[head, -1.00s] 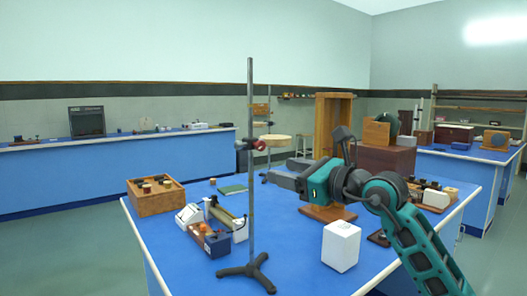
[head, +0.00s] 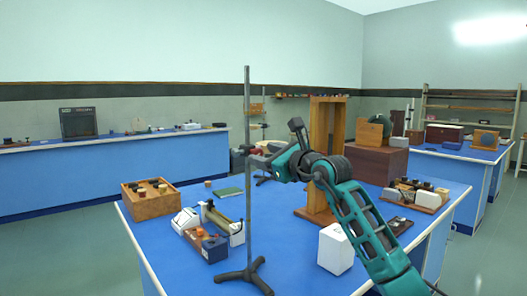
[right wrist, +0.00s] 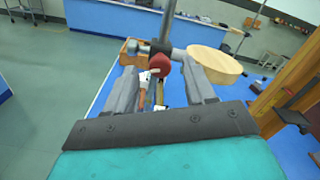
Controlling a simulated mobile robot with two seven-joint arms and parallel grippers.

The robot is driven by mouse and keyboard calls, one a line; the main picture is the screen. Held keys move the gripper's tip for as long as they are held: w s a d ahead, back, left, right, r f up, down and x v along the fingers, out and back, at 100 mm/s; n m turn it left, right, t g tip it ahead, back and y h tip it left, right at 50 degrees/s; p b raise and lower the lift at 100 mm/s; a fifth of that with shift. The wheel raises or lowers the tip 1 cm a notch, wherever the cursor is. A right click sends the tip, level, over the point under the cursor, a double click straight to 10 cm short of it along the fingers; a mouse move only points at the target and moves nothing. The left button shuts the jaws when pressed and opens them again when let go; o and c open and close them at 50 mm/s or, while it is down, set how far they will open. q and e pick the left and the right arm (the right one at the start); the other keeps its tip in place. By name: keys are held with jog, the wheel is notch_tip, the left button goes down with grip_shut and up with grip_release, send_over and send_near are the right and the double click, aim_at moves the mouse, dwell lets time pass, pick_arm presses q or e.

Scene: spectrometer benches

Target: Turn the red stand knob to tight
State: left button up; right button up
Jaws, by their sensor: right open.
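The red stand knob (right wrist: 159,62) shows in the right wrist view as a round red piece on a clamp beside the metal rod. The rod (head: 248,110) stands upright on a dark tripod base (head: 245,274) on the blue bench. My right gripper (right wrist: 160,70) is open, with one finger on each side of the knob. Contact between the fingers and the knob cannot be made out. In the head view my right gripper (head: 259,159) is at the rod's clamp height and largely hides the knob. My left gripper is not in view.
A round wooden disc (right wrist: 215,66) sits close to the right finger. On the bench are a wooden box (head: 150,206), a white box (head: 335,250), a balance-like instrument (head: 210,232) and a tall wooden frame (head: 333,150).

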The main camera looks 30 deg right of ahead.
jog(key=shift+w+a, duration=0.1)
jog(key=shift+w, duration=0.6)
jog(key=shift+c, duration=0.3)
grip_shut()
